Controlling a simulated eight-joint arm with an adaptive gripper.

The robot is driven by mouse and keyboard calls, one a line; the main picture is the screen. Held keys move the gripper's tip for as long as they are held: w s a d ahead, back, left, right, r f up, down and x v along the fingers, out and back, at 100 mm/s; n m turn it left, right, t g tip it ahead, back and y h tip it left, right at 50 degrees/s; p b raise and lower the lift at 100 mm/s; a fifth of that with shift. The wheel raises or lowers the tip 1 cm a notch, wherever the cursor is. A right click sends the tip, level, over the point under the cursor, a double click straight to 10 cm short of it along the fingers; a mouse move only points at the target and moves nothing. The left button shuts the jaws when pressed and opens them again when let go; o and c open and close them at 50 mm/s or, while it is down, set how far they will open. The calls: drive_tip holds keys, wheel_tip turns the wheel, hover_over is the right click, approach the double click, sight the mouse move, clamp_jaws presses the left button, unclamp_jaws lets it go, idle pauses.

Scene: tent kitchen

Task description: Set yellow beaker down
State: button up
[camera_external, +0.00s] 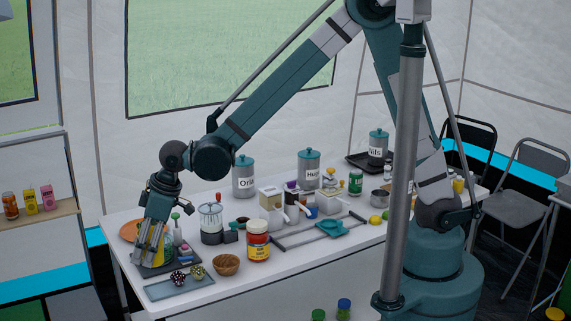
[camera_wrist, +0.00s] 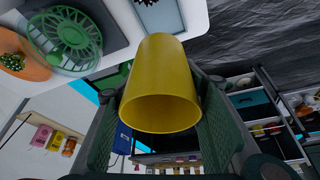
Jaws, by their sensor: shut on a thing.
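The yellow beaker (camera_wrist: 160,85) is in the middle of the wrist view, with its open mouth toward the camera. My gripper (camera_wrist: 165,118) is shut on it, one finger on each side. In the external view my gripper (camera_external: 152,240) points down at the left end of the white table (camera_external: 215,297), and a little of the yellow beaker (camera_external: 161,247) shows between the fingers. The fingers hide most of it there. I cannot tell whether its base touches the surface below.
A dark tray (camera_external: 160,271) lies under my gripper, and a grey-blue tray (camera_external: 165,291) with patterned pieces is in front. An orange plate (camera_external: 129,231) is behind.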

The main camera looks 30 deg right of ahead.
drive_tip(key=shift+s, duration=0.15)
drive_tip(key=shift+f+b, duration=0.7)
drive_tip(key=shift+f, duration=2.4)
drive_tip(key=shift+f, duration=0.1)
drive_tip(key=shift+f+b, duration=0.45)
drive_tip(key=shift+f, duration=1.35)
drive_tip(key=shift+f, duration=0.15)
drive_tip(key=o, duration=0.9)
drive_tip(key=shift+r, duration=0.2)
